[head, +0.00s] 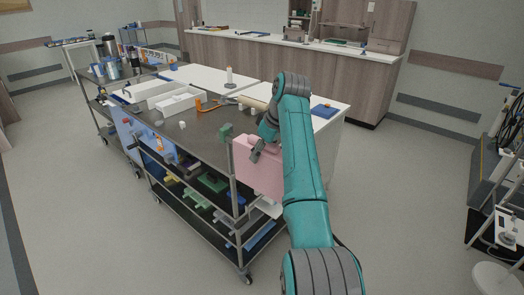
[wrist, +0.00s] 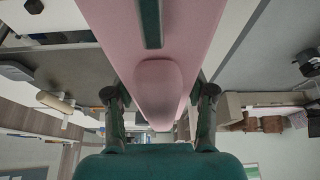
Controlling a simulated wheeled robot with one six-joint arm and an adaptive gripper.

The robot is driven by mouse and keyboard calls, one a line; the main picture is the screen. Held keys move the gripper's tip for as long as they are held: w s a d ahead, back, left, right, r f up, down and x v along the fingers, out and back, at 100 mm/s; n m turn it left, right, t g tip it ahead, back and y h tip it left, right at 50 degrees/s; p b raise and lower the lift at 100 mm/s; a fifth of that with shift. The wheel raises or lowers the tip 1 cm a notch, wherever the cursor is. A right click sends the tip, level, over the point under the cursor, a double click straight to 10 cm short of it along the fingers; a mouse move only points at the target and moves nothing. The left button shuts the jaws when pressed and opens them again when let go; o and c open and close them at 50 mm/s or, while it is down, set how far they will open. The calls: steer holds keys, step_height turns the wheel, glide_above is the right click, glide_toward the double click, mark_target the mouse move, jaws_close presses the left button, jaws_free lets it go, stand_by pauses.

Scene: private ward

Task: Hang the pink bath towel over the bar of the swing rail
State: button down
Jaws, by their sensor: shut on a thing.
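The pink bath towel (head: 257,172) hangs as a flat folded panel at the near right end of the dark trolley in the head view. My gripper (head: 258,152) is at its upper edge, with my teal arm covering its right part. In the wrist view the towel (wrist: 158,80) runs between the two dark fingers of my gripper (wrist: 158,100), which are shut on it. A dark green strip lies along the towel's middle there. I cannot make out the swing rail's bar for certain in either view.
The dark trolley (head: 208,150) carries white trays (head: 178,103), orange tools (head: 207,103) and, at its corner, a green block (head: 226,131). Its lower shelves hold several coloured items. White tables and a wooden counter (head: 280,62) stand behind. Equipment stands at the right edge; open floor (head: 410,180) lies between.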

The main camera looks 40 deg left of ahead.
steer(key=shift+f, duration=0.2)
steer(key=shift+c, duration=1.5)
jaws_free()
steer(key=shift+r, duration=0.1)
steer(key=v, duration=1.1)
steer(key=shift+d+r, duration=0.25)
steer(key=shift+r, duration=0.1)
steer(key=shift+s, duration=0.1)
